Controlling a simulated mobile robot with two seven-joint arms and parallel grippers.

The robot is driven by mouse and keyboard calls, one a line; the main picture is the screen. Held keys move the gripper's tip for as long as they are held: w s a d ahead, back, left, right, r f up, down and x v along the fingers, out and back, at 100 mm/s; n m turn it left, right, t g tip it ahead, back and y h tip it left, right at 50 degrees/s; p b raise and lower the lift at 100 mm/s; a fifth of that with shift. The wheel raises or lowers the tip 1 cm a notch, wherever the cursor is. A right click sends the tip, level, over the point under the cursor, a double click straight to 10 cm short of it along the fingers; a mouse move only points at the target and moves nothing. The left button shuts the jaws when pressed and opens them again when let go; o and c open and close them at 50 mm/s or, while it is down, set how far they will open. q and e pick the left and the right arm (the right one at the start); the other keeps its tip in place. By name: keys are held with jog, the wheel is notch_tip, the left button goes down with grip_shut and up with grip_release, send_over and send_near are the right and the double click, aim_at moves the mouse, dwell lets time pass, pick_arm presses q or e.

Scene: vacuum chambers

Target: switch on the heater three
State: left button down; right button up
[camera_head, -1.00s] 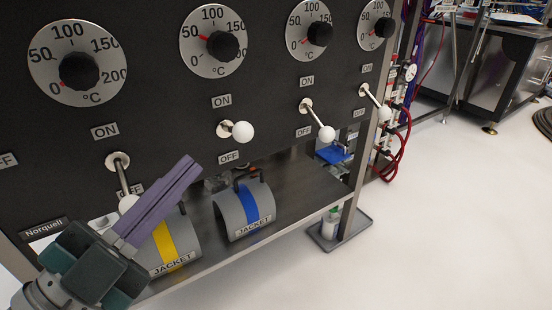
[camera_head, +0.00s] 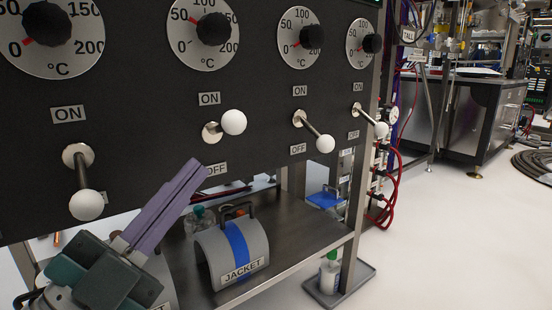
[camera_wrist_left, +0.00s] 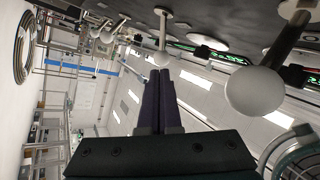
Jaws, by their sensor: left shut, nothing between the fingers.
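The black heater panel (camera_head: 140,105) carries a row of levers with white ball ends. The leftmost lever (camera_head: 86,205) hangs down by its OFF label. The second lever (camera_head: 234,122) sticks outward, its ball slightly above its mount. The third lever (camera_head: 326,143) and the fourth lever (camera_head: 381,130) slant downward. No heater number is readable. My left gripper (camera_head: 196,166) is shut and empty, its purple fingers below the second lever, partly over its OFF label. In the left wrist view the fingers (camera_wrist_left: 160,78) point towards a lever ball (camera_wrist_left: 162,59); another ball (camera_wrist_left: 255,92) looms close at right. My right gripper is not in view.
Temperature dials (camera_head: 212,30) sit above the levers. A shelf (camera_head: 300,222) below the panel holds a grey jacket with a blue band (camera_head: 238,245). A small bottle (camera_head: 329,272) stands in a floor tray. Open floor lies at right.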

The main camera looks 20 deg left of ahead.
aim_at(224, 126)
pick_arm(q)
jog(key=b+x, duration=0.1)
jog(key=x, duration=0.3)
jog(key=shift+w+d+r, duration=0.15)
jog(key=shift+w, duration=0.2)
jog(key=shift+w+r+n+y+p, duration=0.1)
jog(key=shift+r+n+y+p, duration=0.3)
jog(key=shift+r+n+p, duration=0.65)
jog(key=shift+f+y+p, duration=0.25)
jog(key=shift+y+p, duration=0.05)
jog(key=shift+p, duration=0.1)
jog(key=shift+f, duration=0.15)
